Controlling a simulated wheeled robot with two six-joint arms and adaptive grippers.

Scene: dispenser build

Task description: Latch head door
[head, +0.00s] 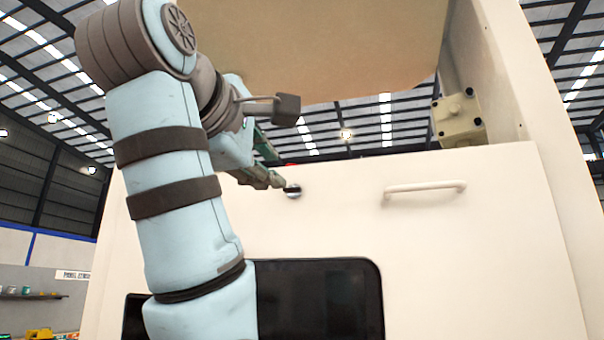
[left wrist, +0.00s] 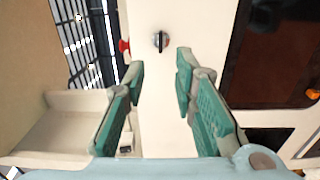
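The cream head door (head: 350,220) stands upright in front of me. A small round latch knob (head: 293,190) sits near its top edge; it also shows in the left wrist view (left wrist: 160,41), a silver disc with a dark bar across it. My left gripper (head: 279,183) is close to the knob, seen side-on in the head view. In the left wrist view its green-padded fingers (left wrist: 160,65) are apart, with nothing between them, and the knob lies just beyond the tips. Whether a fingertip touches the knob I cannot tell. My right gripper is not in view.
A white bar handle (head: 425,188) is right of the knob. A dark screen (head: 330,300) is set below. A beige panel (head: 320,50) overhangs above, with an open gap over the door. A cream block (head: 458,117) sits at upper right. A red part (left wrist: 124,46) is beside the knob.

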